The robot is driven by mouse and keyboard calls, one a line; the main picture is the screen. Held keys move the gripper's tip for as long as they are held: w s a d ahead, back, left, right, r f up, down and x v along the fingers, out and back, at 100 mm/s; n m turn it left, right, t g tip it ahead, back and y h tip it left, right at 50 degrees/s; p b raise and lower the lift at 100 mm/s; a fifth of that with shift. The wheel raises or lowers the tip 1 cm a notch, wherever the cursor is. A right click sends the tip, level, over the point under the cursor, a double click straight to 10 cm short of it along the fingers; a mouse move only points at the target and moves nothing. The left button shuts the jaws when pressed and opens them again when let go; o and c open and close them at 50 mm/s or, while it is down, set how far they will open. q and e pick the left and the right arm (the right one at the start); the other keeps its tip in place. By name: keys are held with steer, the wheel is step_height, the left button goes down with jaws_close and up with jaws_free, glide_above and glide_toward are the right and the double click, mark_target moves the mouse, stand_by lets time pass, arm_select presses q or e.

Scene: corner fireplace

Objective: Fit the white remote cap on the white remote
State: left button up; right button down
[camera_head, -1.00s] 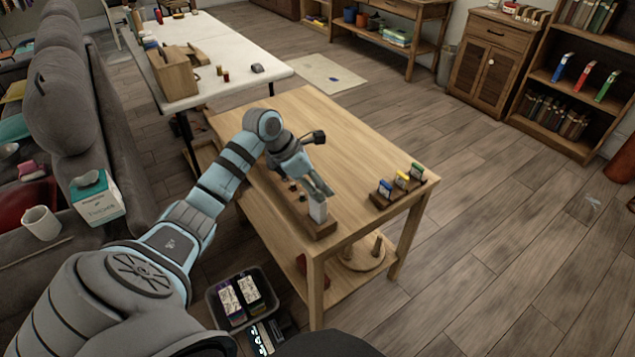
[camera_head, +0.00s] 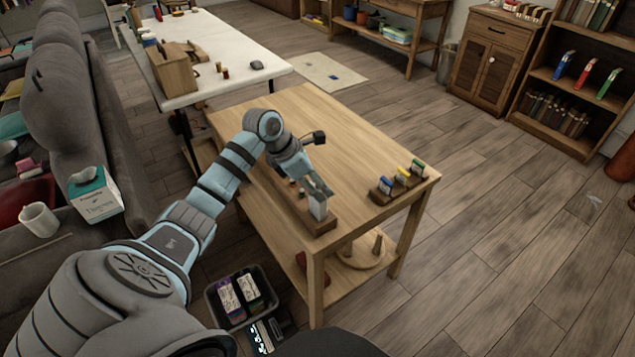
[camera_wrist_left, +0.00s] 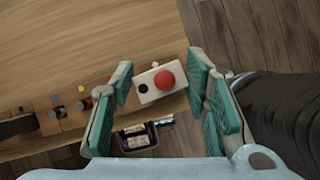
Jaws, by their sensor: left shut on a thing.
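My left gripper (camera_head: 319,188) is over the near end of a long wooden rack (camera_head: 288,196) on the wooden table. Its fingers are closed about a white block (camera_head: 318,208), which shows upright below them. In the left wrist view the fingers lie either side of this white block (camera_wrist_left: 147,95), which bears a red round part (camera_wrist_left: 164,80) and a black spot. I cannot tell whether it is the remote, its cap or both together. Whether its lower end touches the rack is unclear. My right gripper is not in view.
A small rack (camera_head: 383,198) with blue, yellow and green topped pieces stands at the table's right corner. Small coloured pieces stand along the long rack. The table middle (camera_head: 320,125) is clear. A dark bin (camera_head: 228,318) is on the floor in front.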

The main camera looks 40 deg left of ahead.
arm_select(q)
steer(key=o, duration=1)
steer(key=v, duration=1.2)
